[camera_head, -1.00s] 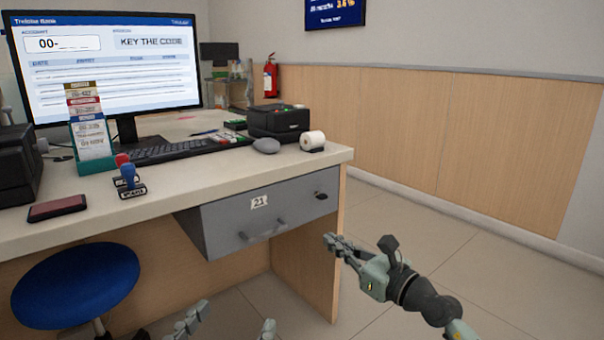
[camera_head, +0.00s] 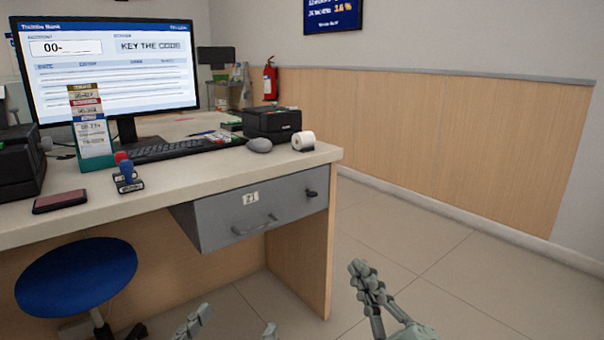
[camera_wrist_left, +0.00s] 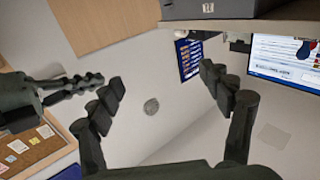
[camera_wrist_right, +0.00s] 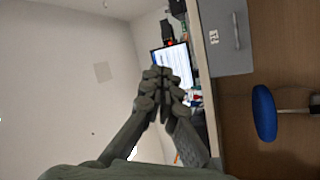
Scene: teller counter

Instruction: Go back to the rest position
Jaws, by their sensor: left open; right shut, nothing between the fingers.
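My left gripper (camera_head: 232,328) shows only its fingertips at the bottom edge of the head view, below the counter. It is open and empty; in the left wrist view its two fingers (camera_wrist_left: 172,95) stand wide apart. My right gripper (camera_head: 362,268) is to the right of the counter's end panel, over the floor, clear of the furniture. Its fingers are together with nothing between them, as the right wrist view (camera_wrist_right: 162,78) also shows. The grey drawer (camera_head: 255,212) marked 21 is in the counter front, and neither gripper touches it.
The counter (camera_head: 190,178) holds a monitor (camera_head: 110,70), keyboard (camera_head: 175,147), stamp (camera_head: 127,178), dark red pad (camera_head: 60,201) and paper roll (camera_head: 303,141). A blue stool (camera_head: 75,275) stands at the left. The floor (camera_head: 450,270) on the right is open.

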